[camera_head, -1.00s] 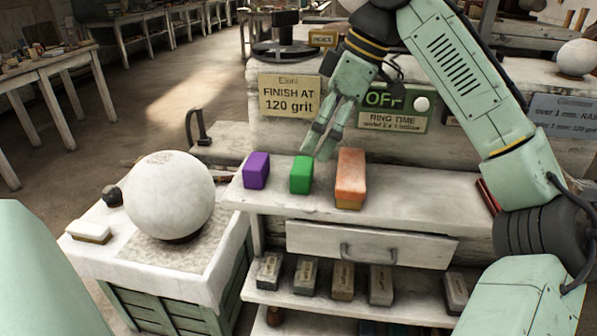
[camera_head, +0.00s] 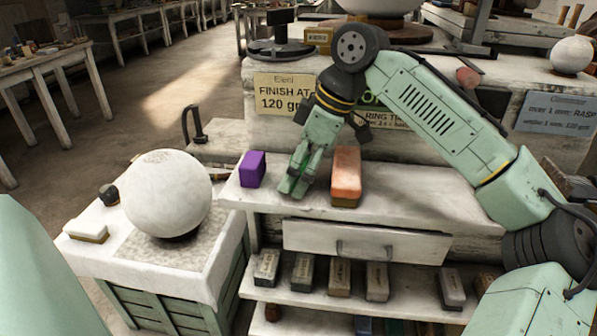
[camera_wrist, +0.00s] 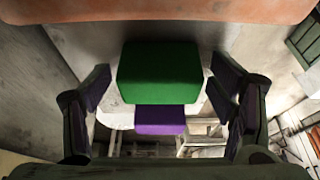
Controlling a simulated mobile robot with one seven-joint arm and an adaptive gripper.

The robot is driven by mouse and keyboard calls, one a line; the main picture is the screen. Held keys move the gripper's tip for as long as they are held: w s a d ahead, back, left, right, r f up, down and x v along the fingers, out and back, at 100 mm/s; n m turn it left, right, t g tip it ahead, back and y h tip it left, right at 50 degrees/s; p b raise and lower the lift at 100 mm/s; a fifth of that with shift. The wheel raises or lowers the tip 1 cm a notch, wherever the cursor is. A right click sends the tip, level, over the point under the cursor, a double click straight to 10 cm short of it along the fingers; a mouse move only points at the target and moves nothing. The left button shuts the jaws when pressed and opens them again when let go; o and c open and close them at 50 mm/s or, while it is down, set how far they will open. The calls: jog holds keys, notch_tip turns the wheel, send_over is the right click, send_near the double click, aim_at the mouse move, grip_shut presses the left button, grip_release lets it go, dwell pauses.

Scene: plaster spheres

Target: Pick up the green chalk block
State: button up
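The green chalk block (camera_wrist: 160,72) sits on the shelf top, between my gripper's fingers in the wrist view, with room on either side. In the head view it is almost wholly hidden behind my gripper (camera_head: 291,191). My gripper (camera_wrist: 162,98) is open, its two fingers apart at the left and right of the block. I see no finger touching it.
A purple block (camera_head: 252,169) stands just left of my gripper and also shows beyond the green one in the wrist view (camera_wrist: 160,120). An orange block (camera_head: 346,173) stands close on the right. A white sphere (camera_head: 166,193) rests on a cloth-covered crate at the left.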

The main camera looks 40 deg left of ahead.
jog(key=c, duration=1.3)
jog(key=shift+r, duration=0.1)
jog(key=shift+r, duration=0.5)
notch_tip(320, 180, up, 2)
jog(key=shift+r, duration=0.1)
jog(key=s+d+b, duration=0.1)
jog(key=s+d, duration=0.2)
jog(key=d, duration=0.1)
jog(key=s+d+r+b, duration=0.1)
jog(key=s+d, duration=0.2)
jog(key=d, duration=0.1)
jog(key=s+d+b, duration=0.1)
jog(key=s+d, duration=0.3)
jog(key=shift+d+r+b, duration=0.35)
